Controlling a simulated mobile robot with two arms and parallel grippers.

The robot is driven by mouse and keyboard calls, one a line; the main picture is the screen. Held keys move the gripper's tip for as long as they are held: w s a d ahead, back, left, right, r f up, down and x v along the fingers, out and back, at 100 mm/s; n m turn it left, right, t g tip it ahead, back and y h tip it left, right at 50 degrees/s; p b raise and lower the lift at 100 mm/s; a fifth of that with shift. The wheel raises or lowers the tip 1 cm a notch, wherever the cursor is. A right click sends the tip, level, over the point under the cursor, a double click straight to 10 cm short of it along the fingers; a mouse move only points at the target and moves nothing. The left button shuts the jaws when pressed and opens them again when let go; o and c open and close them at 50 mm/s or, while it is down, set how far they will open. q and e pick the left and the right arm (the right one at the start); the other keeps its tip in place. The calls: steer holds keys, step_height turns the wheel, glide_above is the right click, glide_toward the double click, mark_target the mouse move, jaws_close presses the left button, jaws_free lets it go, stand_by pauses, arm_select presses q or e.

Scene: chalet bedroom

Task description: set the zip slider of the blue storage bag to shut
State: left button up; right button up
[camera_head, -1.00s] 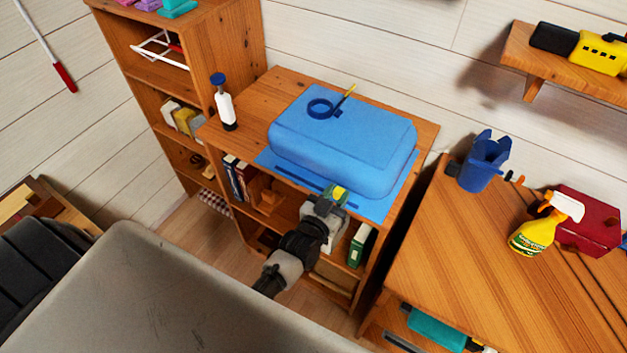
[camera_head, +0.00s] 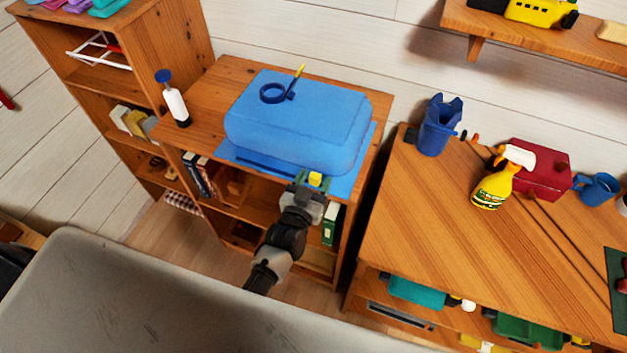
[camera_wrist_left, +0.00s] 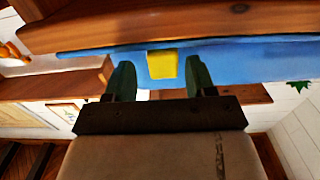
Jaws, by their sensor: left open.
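The blue storage bag (camera_head: 300,115) lies puffed up on top of a small wooden cabinet, its flat front edge along the cabinet's front. The yellow zip slider (camera_head: 315,179) is on that front edge, towards its right part. My left gripper (camera_head: 313,182) is at the slider from the front. In the left wrist view the yellow slider (camera_wrist_left: 162,64) is between the two dark green fingers (camera_wrist_left: 161,75), with a gap on each side. The gripper is open and holds nothing. My right gripper is not in view.
The cabinet top (camera_head: 215,88) also holds a white bottle with a blue top (camera_head: 177,106). A blue ring (camera_head: 273,93) with a yellow-ended stick lies on the bag. A wooden table (camera_head: 440,230) with a yellow spray bottle (camera_head: 494,185) stands to the right. Open shelves are below the bag.

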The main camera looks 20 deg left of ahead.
arm_select(q)
steer(key=s+b, duration=0.2)
steer(key=s, duration=0.8)
steer(key=shift+s+a, duration=0.4)
steer(key=shift+a, duration=0.05)
steer(key=s+f+m+g+b, duration=0.1)
steer(key=s+f+g, duration=0.3)
steer(key=f, duration=0.8)
steer(key=s+f+g+b, duration=0.1)
steer(key=s+f+g, duration=0.35)
steer(key=f, duration=0.85)
steer(key=s+a+f+g, duration=0.4)
steer(key=s+f, duration=0.4)
steer(key=s, duration=0.3)
steer(key=s+a+f+g+y, duration=0.1)
steer(key=s+a+f+g, duration=0.3)
steer(key=s+f, duration=0.5)
steer(key=s+b, duration=0.1)
steer(key=s, duration=0.2)
steer(key=shift+s+a+y, duration=0.25)
steer(key=shift+a+y, duration=0.05)
steer(key=shift+a, duration=0.05)
